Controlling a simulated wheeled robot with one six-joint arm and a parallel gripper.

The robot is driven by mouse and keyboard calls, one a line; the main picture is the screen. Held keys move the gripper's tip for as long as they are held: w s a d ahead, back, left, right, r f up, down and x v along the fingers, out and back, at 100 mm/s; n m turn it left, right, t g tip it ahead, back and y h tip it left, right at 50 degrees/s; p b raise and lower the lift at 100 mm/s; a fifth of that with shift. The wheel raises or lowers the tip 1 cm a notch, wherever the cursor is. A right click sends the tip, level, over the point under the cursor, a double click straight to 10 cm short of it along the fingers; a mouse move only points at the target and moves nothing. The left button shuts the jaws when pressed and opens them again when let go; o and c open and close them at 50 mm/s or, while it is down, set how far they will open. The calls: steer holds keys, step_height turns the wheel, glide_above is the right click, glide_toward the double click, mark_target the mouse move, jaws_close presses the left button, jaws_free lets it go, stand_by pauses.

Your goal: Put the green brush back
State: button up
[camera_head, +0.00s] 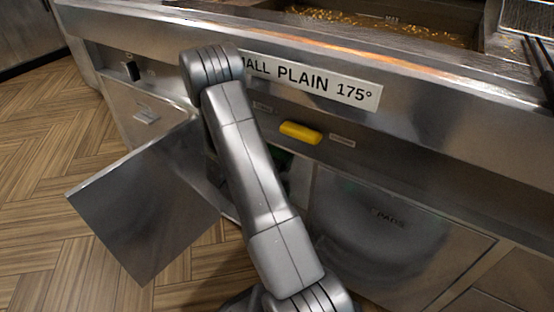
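A small dark green patch (281,155) shows in the open cabinet, just right of my arm. It may be part of the green brush, but my arm covers most of it and I cannot tell. The open cabinet's metal door (145,205) is swung out to the left over the floor. My arm rises from the bottom of the picture, bends in front of the sign and crosses the cabinet opening. My gripper is not in view, and what it may hold is hidden.
A yellow handle (300,132) sticks out above the opening. A shut door marked PADS (390,235) is to the right. Above is a sign (315,83) reading "PLAIN 175°", partly covered, and a fryer vat of oil (375,24). Wooden floor (50,130) is clear at left.

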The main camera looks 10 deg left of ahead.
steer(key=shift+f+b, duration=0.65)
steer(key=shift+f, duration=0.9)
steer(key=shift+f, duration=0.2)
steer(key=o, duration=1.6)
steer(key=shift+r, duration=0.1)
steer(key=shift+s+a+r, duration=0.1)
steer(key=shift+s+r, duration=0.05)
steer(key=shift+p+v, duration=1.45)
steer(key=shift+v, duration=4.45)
